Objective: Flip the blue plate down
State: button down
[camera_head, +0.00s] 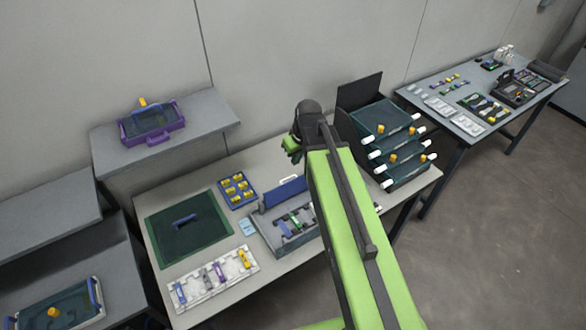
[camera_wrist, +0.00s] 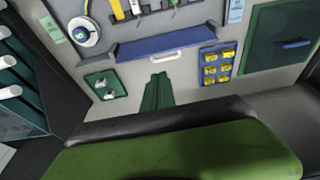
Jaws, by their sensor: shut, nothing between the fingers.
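The blue plate (camera_head: 284,192) stands raised along the back edge of the grey splicing box (camera_head: 262,230) on the middle table. In the wrist view the blue plate (camera_wrist: 140,48) spans the upper middle, with a white handle (camera_wrist: 168,56) on its near edge. My gripper (camera_head: 290,147) is above the table, behind the plate. In the wrist view its green fingers (camera_wrist: 158,90) are together and empty, pointing toward the handle with a visible gap. My arm hides the right part of the box in the head view.
A blue tray of yellow pieces (camera_head: 237,189) and a green mat (camera_head: 188,226) lie left of the box. A white tray (camera_head: 211,279) is at the front. A black rack with several drawers (camera_head: 384,142) stands to the right. A small green tray (camera_wrist: 105,84) lies near my fingers.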

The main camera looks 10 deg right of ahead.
aim_at(291, 177)
jog(key=shift+s+a+f, duration=0.1)
jog(key=shift+s, duration=0.05)
jog(key=b+x, duration=1)
jog(key=shift+f, duration=0.1)
